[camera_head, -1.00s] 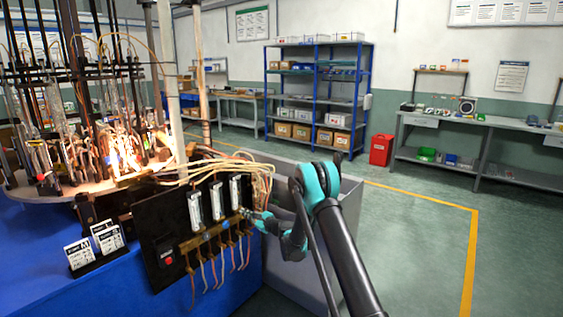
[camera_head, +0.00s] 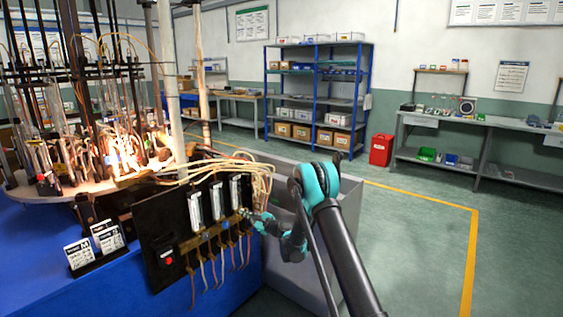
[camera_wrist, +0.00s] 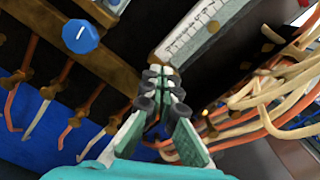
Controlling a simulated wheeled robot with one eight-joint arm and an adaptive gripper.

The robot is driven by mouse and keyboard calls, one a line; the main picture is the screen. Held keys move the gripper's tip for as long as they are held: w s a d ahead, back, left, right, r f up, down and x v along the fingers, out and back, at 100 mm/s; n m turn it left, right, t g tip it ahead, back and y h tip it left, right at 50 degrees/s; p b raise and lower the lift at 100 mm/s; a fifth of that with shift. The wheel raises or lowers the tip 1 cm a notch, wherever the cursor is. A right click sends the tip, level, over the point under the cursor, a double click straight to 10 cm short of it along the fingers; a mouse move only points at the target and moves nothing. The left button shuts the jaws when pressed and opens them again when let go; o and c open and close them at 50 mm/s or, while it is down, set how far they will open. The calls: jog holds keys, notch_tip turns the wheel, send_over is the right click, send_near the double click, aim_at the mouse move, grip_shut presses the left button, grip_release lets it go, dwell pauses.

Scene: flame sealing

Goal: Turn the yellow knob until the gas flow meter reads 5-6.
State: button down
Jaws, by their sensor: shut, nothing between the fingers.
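A black panel (camera_head: 160,235) carries three upright white flow meters, with the right one (camera_head: 235,190) closest to my gripper (camera_head: 244,214). In the wrist view my gripper (camera_wrist: 161,72) is shut and empty, its fingertips at the lower end of a flow meter (camera_wrist: 188,34) with a scale. No yellow knob shows clearly; my fingertips cover the area below this meter. A round blue knob (camera_wrist: 80,36) with a white mark sits to the left on the brass bar (camera_wrist: 112,75). The meter's reading is too small to tell.
Pale and orange hoses (camera_wrist: 262,105) bunch to the right of my gripper, and copper tubes hang below the brass bar. A turntable (camera_head: 55,196) with glassware and flames stands at the left. A red switch (camera_head: 168,260) is on the panel. The floor at the right is clear.

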jog(key=shift+s+r, duration=0.15)
jog(key=shift+r, duration=0.1)
jog(key=shift+v, duration=2.9)
